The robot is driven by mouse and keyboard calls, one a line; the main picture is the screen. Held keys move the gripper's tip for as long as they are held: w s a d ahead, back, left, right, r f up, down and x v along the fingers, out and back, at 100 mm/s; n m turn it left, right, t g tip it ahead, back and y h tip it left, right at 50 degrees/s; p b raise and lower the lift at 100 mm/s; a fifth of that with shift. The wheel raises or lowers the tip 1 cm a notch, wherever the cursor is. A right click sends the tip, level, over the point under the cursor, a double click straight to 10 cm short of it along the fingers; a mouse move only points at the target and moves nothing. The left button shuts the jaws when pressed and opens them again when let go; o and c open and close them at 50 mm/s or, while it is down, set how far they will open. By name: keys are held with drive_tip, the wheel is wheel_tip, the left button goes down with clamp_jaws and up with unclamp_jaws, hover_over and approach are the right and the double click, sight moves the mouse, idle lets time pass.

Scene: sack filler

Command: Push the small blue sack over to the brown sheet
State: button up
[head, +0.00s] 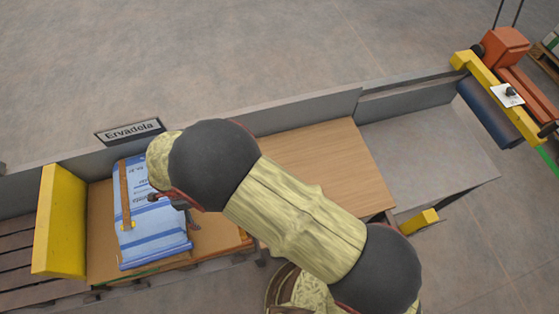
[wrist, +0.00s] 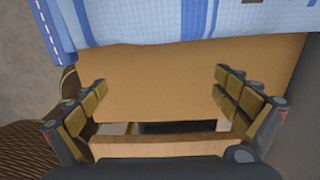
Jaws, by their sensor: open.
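The small blue sack (head: 155,236), light blue with darker blue bands, lies flat on a brown surface at the left of the head view. A brown strap-like piece crosses it. Its near edge also shows across the top of the wrist view (wrist: 190,25). My gripper (wrist: 161,88) is open and empty, with its fingers pointing at the sack and a gap of bare brown surface between. In the head view my arm hides part of the sack and most of the gripper. A brown wood-grained sheet (head: 325,165) lies right of the sack, partly behind my arm.
A yellow block (head: 60,220) stands left of the sack. A low grey wall (head: 300,108) runs along the back, with a sign (head: 130,131) reading "Ervadola". A grey plate (head: 420,150) and a yellow-framed roller (head: 490,115) are at the right.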

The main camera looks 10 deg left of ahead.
wheel_tip(320, 180, up, 13)
drive_tip(key=p, duration=0.7)
drive_tip(key=shift+r, duration=0.1)
